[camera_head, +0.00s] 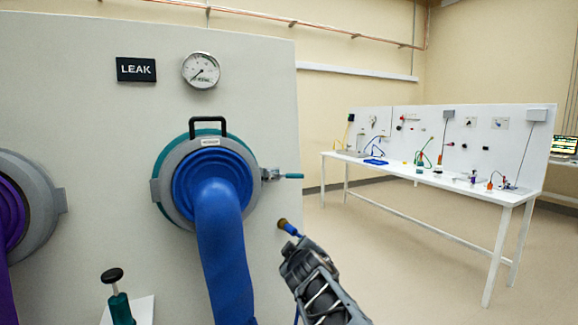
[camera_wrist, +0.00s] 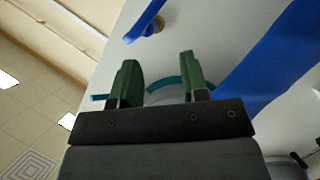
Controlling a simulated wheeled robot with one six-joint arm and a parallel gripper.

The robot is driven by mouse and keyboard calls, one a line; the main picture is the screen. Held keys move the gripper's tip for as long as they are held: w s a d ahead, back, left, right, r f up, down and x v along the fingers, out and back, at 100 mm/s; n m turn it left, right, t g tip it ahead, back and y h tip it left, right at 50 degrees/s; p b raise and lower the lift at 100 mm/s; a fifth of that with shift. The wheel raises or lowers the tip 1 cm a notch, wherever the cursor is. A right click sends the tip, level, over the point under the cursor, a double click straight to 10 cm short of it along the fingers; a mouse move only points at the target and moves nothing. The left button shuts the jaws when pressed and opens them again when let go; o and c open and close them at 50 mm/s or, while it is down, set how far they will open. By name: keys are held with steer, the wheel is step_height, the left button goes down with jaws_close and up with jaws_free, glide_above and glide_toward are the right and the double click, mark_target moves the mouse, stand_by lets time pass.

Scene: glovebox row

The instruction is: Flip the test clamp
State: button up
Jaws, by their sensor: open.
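The test clamp (camera_head: 272,174) is a small metal toggle clamp at the right edge of the round glove port. Its teal handle (camera_head: 293,176) sticks out level to the right. In the wrist view, a teal bar (camera_wrist: 100,97) that looks like this handle shows just left of my gripper (camera_wrist: 158,66). The gripper's two green fingers are apart, with nothing held between them. The fingers and dark palm hide most of the clamp there. In the head view my arm reaches up from below, right of the port; the fingers cannot be made out.
The port has a teal ring, a black handle (camera_head: 207,122) and a blue sleeve (camera_head: 222,245) hanging down. A brass fitting (camera_head: 282,223) with blue hose sits below the clamp. A gauge (camera_head: 201,70) and LEAK sign (camera_head: 136,69) are above.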

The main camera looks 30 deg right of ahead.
steer(key=d+r+n+t+p, duration=0.2)
steer(key=d+r+n+t, duration=0.3)
steer(key=r, duration=0.6)
steer(key=n+y+p, duration=0.2)
steer(key=n+y, duration=0.4)
steer(key=n, duration=0.4)
glide_toward(298, 177)
steer(key=w, duration=0.5)
steer(key=w+p, duration=0.1)
steer(key=w, duration=0.5)
steer(key=shift+w+d+f, duration=0.15)
steer(key=shift+w+f, duration=0.05)
steer(key=shift+w, duration=0.05)
steer(key=shift+c, duration=0.2)
jaws_close()
